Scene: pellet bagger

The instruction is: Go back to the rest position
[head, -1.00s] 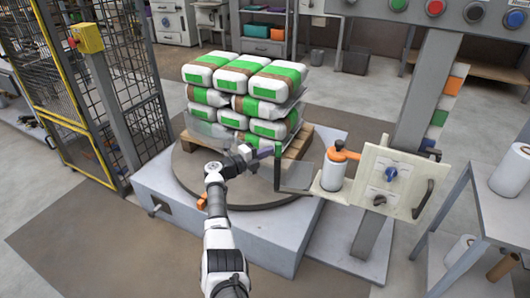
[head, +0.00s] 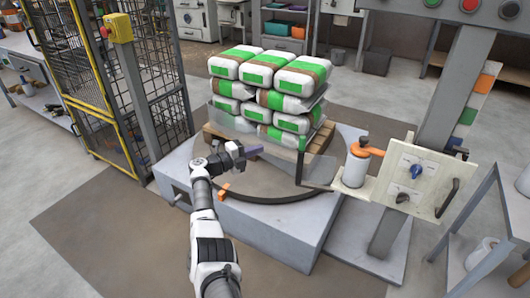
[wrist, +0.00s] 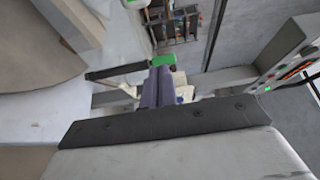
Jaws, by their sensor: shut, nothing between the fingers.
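My gripper (head: 254,152) is shut and empty, held out over the round turntable (head: 265,185) in front of the pallet. Its purple fingers (wrist: 159,88) lie together in the middle of the wrist view. In the head view my arm reaches up from the bottom to it. It appears apart from the stacked bags, though the exact gap is hard to tell.
White and green bags (head: 268,71) are stacked on a wooden pallet (head: 320,138). A clear film runs to a white roll (head: 355,168) beside a control panel (head: 412,178) on a grey post. A mesh fence (head: 152,75) stands left. Floor at the lower left is clear.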

